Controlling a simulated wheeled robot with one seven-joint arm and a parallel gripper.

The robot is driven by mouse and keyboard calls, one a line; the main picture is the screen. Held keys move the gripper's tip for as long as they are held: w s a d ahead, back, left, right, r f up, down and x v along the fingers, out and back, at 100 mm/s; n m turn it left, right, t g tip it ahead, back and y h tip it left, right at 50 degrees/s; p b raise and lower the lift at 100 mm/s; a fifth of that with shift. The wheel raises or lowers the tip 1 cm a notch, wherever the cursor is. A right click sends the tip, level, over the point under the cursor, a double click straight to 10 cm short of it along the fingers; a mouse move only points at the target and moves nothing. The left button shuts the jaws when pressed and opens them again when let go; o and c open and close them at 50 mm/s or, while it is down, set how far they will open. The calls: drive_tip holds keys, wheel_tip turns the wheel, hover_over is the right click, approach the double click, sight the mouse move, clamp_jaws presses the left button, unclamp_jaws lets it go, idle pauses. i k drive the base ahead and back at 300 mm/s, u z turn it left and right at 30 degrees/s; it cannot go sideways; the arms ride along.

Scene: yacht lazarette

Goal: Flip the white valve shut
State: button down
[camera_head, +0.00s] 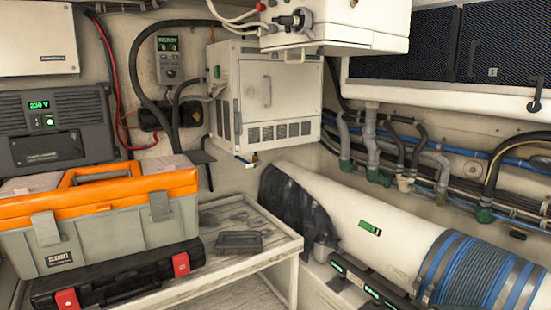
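No part that is clearly a white valve with a readable handle shows. A pale, whitish fitting (405,183) sits at the foot of a dark hose along the right wall, among green-based fittings, and may be it. Its handle position is too small to tell. A black fitting (295,20) sits on the white box (345,28) at the top. My gripper is not in view.
A long white cylinder (365,225) with a blue-and-grey hose coil (480,275) fills the lower right. Hoses crowd the right wall.

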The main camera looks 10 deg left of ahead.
sight(259, 162)
drive_tip(key=u, duration=0.55)
drive_tip(key=i, duration=1.05)
drive_tip(key=u, duration=0.85)
